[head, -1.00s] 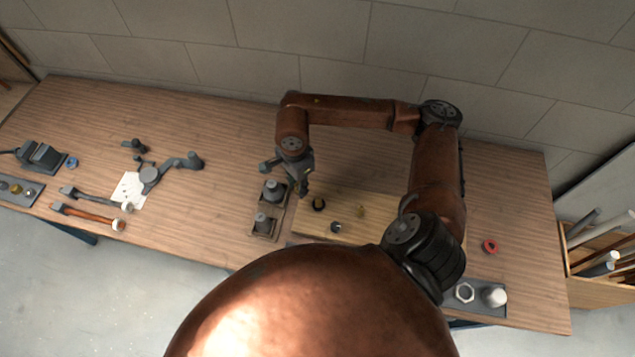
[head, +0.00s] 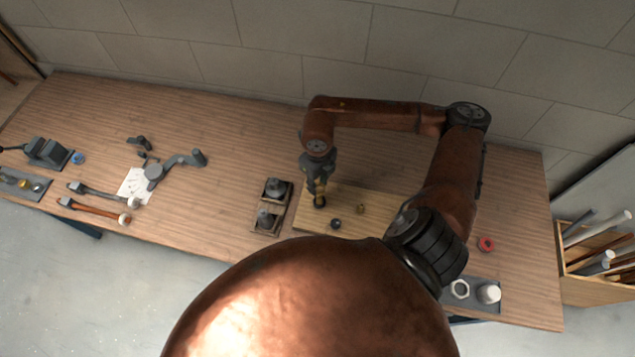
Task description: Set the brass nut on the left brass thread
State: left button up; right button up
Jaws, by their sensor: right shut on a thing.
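My right gripper (head: 319,181) is shut on the brass nut (head: 320,188), which shows as a small brass patch between the fingertips. It points down right above the left fitting (head: 319,203) on the pale wooden board (head: 345,195). Only the dark lower part of that fitting shows; its brass thread is hidden by the gripper and nut. I cannot tell whether the nut touches the thread. Another brass fitting (head: 360,209) stands farther right on the board, and a dark one (head: 336,223) stands near its front edge. My left gripper is not in view.
Two square holders with grey parts (head: 271,204) stand just left of the board. A red ring (head: 486,244) and a grey tray (head: 475,304) with a white hex nut lie at the right. Tools and a paper sheet (head: 134,184) lie at the left.

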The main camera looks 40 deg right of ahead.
aim_at(318, 194)
jog(key=shift+f+b, duration=0.85)
jog(key=shift+f, duration=1.1)
jog(key=shift+f+b, duration=1.2)
jog(key=shift+f, duration=0.2)
jog(key=m, duration=0.5)
jog(key=shift+f+m, duration=0.15)
jog(key=shift+m, duration=0.25)
jog(key=o, duration=1.2)
jog(key=shift+o, duration=0.9)
